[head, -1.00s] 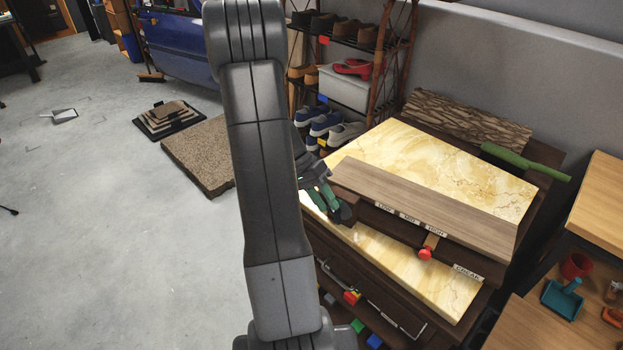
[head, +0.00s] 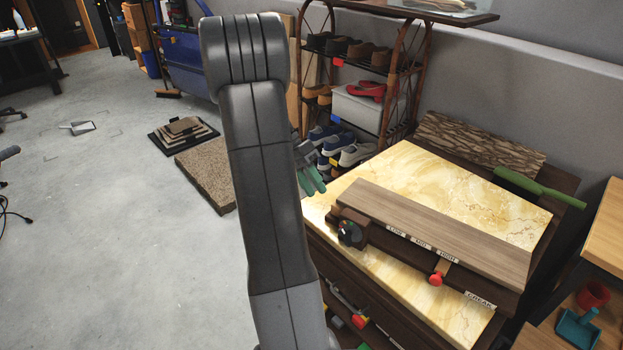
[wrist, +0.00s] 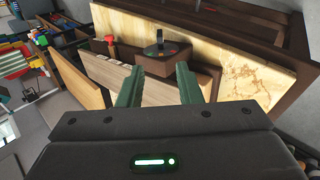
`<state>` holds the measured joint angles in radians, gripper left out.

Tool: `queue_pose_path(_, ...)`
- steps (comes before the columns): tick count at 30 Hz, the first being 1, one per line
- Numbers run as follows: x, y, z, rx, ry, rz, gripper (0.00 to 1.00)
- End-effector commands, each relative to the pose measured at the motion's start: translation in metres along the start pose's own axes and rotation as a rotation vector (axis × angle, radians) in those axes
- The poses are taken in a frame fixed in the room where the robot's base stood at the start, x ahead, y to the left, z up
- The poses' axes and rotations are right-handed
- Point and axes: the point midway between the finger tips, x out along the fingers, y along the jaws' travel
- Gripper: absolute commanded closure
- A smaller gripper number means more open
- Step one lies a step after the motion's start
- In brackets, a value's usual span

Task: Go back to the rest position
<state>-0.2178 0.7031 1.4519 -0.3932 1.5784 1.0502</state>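My gripper (wrist: 159,88) shows in the wrist view with its two green fingers apart and nothing between them. In the head view my gripper (head: 312,181) is partly hidden behind my own arm, beside the left edge of the marble-topped cabinet (head: 400,168). The fingers are apart from the dark knob (head: 350,233) on the wooden panel. The knob also shows in the wrist view (wrist: 160,42), beyond the fingertips.
A wooden panel with a red-knobbed slider (head: 436,279) lies on the cabinet. A shoe rack (head: 365,70) stands behind. A green brush (head: 538,187) lies at the back right.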

Motion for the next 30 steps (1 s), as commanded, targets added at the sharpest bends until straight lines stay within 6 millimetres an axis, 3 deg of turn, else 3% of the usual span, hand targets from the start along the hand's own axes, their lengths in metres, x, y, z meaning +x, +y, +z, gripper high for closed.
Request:
queue_pose_path(5, 0.001, 0.000, 0.000, 0.000, 0.000, 0.000, 0.68)
queue_pose_path(10, 0.015, 0.000, 0.000, 0.000, -0.001, 0.003, 0.68)
queue_pose_path(24, 0.105, 0.001, 0.001, 0.000, -0.004, 0.004, 0.68)
queue_pose_path(30, 0.132, 0.000, 0.000, 0.000, -0.002, 0.002, 0.68)
